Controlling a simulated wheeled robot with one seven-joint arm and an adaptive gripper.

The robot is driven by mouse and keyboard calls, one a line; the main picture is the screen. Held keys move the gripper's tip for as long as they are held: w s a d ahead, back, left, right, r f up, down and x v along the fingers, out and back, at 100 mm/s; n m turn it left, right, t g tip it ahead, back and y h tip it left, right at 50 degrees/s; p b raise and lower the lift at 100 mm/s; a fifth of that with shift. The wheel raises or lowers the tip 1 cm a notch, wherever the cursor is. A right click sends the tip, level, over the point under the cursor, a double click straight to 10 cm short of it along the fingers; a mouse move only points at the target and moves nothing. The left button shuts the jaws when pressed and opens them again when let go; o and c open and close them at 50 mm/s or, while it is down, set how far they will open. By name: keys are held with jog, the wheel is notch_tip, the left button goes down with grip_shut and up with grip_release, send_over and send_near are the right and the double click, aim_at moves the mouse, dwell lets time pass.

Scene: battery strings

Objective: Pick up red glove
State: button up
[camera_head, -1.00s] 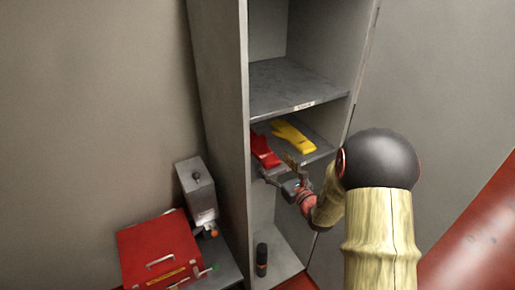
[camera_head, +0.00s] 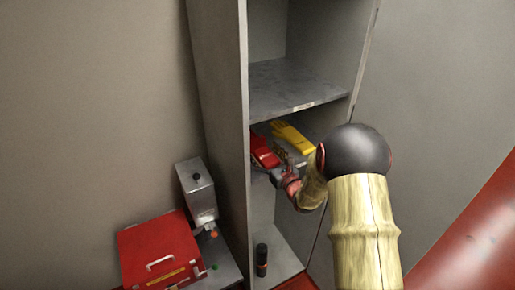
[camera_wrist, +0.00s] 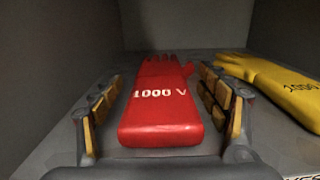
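The red glove (camera_wrist: 160,110) lies on a grey cabinet shelf, its cuff toward me and its fingers toward the back. White "1000 V" lettering shows on it in the wrist view. In the head view the red glove (camera_head: 262,150) is partly covered by my gripper (camera_head: 275,164). In the wrist view my gripper (camera_wrist: 163,108) is open, with one padded finger on each side of the glove's cuff. A gap shows between the glove and each finger.
A yellow glove (camera_wrist: 283,82) lies on the same shelf to the right, close to my right finger. The cabinet's left wall (camera_head: 222,130) and the shelf above (camera_head: 290,88) bound the space. A dark can (camera_head: 261,260) stands on the cabinet floor below. A red box (camera_head: 158,250) stands outside, left.

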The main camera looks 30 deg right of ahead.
jog(key=shift+c, duration=1.2)
jog(key=c, duration=1)
